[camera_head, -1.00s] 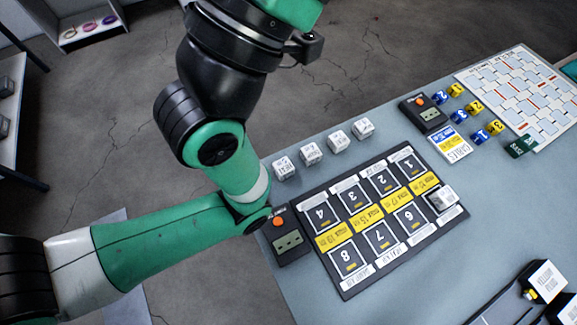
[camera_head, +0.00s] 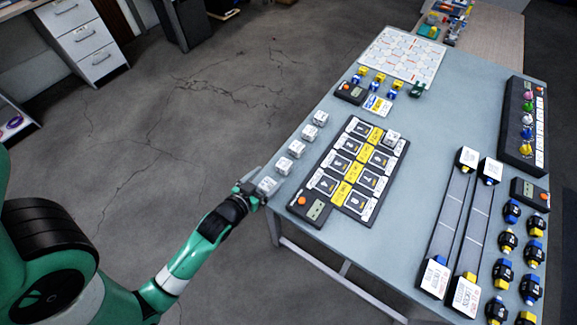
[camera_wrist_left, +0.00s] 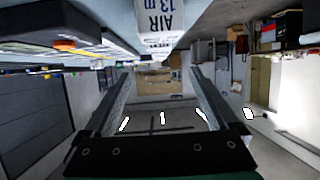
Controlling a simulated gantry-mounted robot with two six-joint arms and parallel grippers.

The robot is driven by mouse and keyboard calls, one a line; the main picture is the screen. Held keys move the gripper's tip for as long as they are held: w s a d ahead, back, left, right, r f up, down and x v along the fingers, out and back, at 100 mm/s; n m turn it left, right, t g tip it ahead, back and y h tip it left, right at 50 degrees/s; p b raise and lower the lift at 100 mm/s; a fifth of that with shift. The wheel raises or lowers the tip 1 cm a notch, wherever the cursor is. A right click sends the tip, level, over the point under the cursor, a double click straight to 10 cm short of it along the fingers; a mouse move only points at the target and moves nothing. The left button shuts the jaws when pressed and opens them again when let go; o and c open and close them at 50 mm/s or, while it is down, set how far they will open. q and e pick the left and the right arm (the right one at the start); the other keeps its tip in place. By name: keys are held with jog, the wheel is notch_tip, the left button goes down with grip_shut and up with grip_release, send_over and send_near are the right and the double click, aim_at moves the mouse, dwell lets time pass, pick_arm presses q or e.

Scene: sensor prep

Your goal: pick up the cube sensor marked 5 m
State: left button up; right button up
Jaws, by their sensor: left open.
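Several white cube sensors stand in a row along the table's left edge in the head view, from the nearest (camera_head: 267,187) through others (camera_head: 284,166) (camera_head: 297,148) to the farthest (camera_head: 321,117). Another white cube (camera_head: 392,137) sits on the black numbered board. Their labels are too small to read here, so I cannot tell which is marked 5 m. My left gripper (camera_head: 254,194) is at the table's edge, close beside the nearest cube. In the left wrist view its fingers (camera_wrist_left: 158,78) are open and empty, and a cube marked "AIR 13 m" (camera_wrist_left: 162,30) appears beyond them.
The black board (camera_head: 372,205) with numbered squares lies right of the row. A dark box with an orange button (camera_head: 309,208) stands near its front corner. Two long rails (camera_head: 447,220) and several blue and yellow fittings (camera_head: 511,212) occupy the right. Bare table lies between.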

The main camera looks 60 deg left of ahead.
aim_at(285, 162)
pick_arm(q)
jog(key=shift+w+a, duration=0.15)
jog(key=shift+a, duration=0.05)
jog(key=b+x, duration=0.2)
jog(key=x, duration=0.3)
jog(key=shift+w+a+f, duration=0.15)
jog(key=shift+w+f, duration=0.05)
jog(key=shift+f, duration=0.05)
jog(key=shift+w+a, duration=0.2)
jog(key=shift+w, duration=0.05)
jog(key=shift+w+f+b, duration=0.1)
jog(key=shift+f+b, duration=0.15)
jog(key=shift+b, duration=0.15)
jog(key=b+x, duration=0.1)
jog(key=x, duration=0.1)
jog(key=b+x, duration=0.1)
jog(key=x, duration=0.1)
jog(key=shift+f, duration=0.25)
jog(key=shift+w+a, duration=0.15)
jog(key=shift+w, duration=0.1)
jog(key=c, duration=1.5)
jog(key=shift+o, duration=0.2)
jog(key=shift+r, duration=0.1)
